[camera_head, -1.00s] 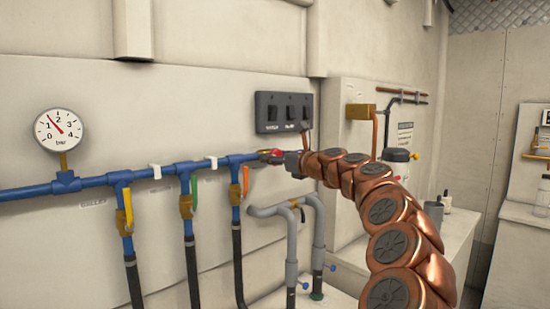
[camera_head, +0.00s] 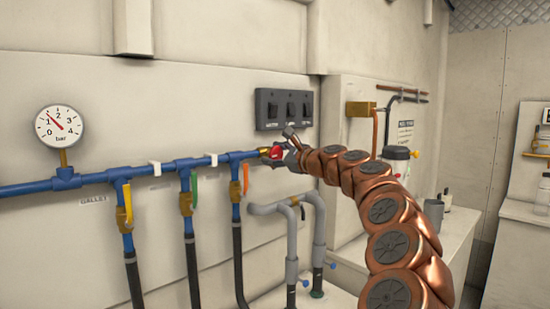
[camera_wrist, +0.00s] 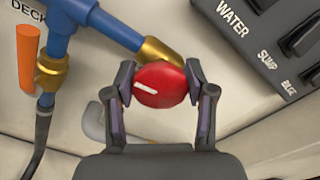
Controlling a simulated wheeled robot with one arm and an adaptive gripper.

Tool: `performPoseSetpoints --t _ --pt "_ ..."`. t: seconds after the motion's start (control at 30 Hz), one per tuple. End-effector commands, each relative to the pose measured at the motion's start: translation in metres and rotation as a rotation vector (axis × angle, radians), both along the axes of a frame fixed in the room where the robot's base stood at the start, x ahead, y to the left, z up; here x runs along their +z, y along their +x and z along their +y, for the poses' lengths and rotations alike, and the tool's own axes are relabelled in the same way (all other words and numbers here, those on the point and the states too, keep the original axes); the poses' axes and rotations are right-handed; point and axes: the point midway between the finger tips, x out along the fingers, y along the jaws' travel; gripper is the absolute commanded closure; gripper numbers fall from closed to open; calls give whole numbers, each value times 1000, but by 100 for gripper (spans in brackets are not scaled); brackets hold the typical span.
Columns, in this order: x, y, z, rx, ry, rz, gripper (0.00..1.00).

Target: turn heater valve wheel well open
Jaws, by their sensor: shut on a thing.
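The red valve wheel (camera_head: 276,153) sits at the right end of the blue pipe, on a brass fitting. In the wrist view the wheel (camera_wrist: 160,92) fills the space between the fingers and shows a short white mark, tilted slightly down to the right. My gripper (camera_wrist: 160,82) is shut on the wheel, one finger on each side. In the head view my gripper (camera_head: 282,152) is rolled, with one finger part standing up above the wheel. Any label for the wheel is not visible.
A switch panel (camera_head: 284,109) is close above my gripper. The blue pipe (camera_head: 100,179) carries a pressure gauge (camera_head: 59,126) and valves with yellow, green and orange handles (camera_head: 245,179). Grey pipes (camera_head: 290,212) stand below. A counter (camera_head: 435,240) with a cup is at the right.

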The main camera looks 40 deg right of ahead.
Motion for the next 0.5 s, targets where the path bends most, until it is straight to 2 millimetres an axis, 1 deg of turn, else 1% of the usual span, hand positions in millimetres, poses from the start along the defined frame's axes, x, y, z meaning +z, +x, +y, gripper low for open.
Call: performPoseSetpoints --t 0.03,0.5 --pt "-3 0 0 0 -44 -6 80" --pt "-5 0 1 0 -486 -68 80"
